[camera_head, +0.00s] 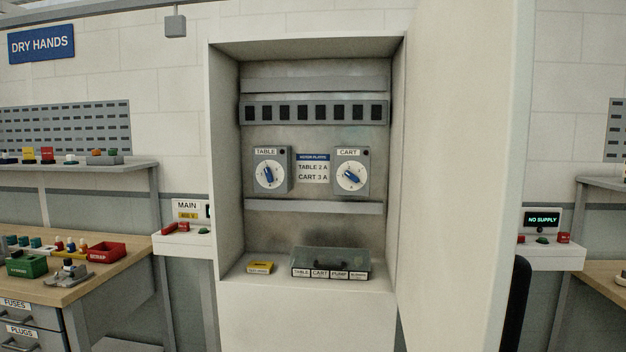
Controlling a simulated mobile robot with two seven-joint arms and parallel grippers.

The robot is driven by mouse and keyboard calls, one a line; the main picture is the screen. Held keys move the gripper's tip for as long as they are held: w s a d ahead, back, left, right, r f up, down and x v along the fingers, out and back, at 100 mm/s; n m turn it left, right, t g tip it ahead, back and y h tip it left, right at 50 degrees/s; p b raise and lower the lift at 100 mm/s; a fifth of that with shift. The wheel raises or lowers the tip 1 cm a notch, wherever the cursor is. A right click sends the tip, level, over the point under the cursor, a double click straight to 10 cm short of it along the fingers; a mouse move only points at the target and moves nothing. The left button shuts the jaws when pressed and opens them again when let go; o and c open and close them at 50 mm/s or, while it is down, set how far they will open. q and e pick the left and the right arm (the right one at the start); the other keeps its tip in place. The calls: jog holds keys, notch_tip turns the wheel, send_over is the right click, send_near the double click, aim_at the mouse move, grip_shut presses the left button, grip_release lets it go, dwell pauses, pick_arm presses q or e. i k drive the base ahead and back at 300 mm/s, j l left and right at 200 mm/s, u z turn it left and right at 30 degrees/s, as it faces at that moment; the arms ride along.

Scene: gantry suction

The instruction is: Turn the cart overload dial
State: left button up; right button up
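The cart overload dial (351,177) is a white round face with a blue pointer knob on a grey box labelled CART, at the right inside the open cabinet. Its pointer slants from upper left to lower right. The similar table dial (269,176) is on a box labelled TABLE to the left, its pointer closer to upright. A plate (313,172) between them reads TABLE 2 A and CART 3 A. The small scale marks are too fine to read. Neither of my grippers shows in this view.
The cabinet door (455,170) stands open on the right. A clear-lidded box (330,262) and a yellow item (260,267) rest on the cabinet floor. A workbench (115,272) with red and green bins is at left. A NO SUPPLY display (542,219) is at right.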

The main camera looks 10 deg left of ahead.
aim_at(347, 173)
jog(key=z, duration=0.45)
jog(key=i+j+z, duration=0.2)
jog(key=z, duration=0.25)
jog(key=i+j+z, duration=0.1)
jog(key=j+z, duration=0.35)
jog(key=i+j+z, duration=0.1)
jog(key=j, duration=0.4)
jog(key=i+j+z, duration=0.1)
jog(key=j, duration=0.4)
jog(key=j+z, duration=0.1)
jog(key=j, duration=0.4)
jog(key=i, duration=0.05)
